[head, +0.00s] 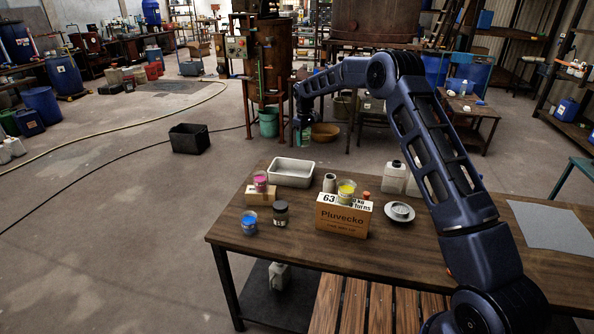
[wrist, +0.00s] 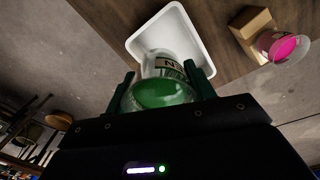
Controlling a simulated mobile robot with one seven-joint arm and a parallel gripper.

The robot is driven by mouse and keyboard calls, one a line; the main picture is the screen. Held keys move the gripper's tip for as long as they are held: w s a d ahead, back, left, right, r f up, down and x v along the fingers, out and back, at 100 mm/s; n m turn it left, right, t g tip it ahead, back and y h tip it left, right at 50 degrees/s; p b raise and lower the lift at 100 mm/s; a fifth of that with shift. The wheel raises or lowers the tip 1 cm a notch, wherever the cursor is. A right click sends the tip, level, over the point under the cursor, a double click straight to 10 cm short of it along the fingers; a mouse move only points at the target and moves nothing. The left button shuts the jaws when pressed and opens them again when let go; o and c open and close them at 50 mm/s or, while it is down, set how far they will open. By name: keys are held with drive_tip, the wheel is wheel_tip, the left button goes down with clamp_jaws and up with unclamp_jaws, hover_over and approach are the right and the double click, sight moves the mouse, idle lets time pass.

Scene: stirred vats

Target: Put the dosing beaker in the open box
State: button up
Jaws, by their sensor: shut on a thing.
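My gripper (head: 303,122) is shut on a glass beaker with green contents and a label. The beaker (wrist: 160,93) sits between the dark green fingers (wrist: 164,84) in the wrist view. In the head view, the held beaker (head: 305,137) looks small and hangs beyond the table's far edge. A black open-topped box (head: 190,139) stands on the floor to the left of my gripper; its inside is dark. A white open tray (head: 291,172) lies on the table and also shows behind the beaker in the wrist view (wrist: 203,45).
A green bucket (head: 268,122) stands near the rusty vat. Floor around the black box is clear.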

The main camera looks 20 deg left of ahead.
wheel_tip(320, 180, down, 19)
idle(0.6)
drive_tip(key=shift+f, duration=0.1)
drive_tip(key=o, duration=1)
drive_tip(key=shift+o, duration=0.4)
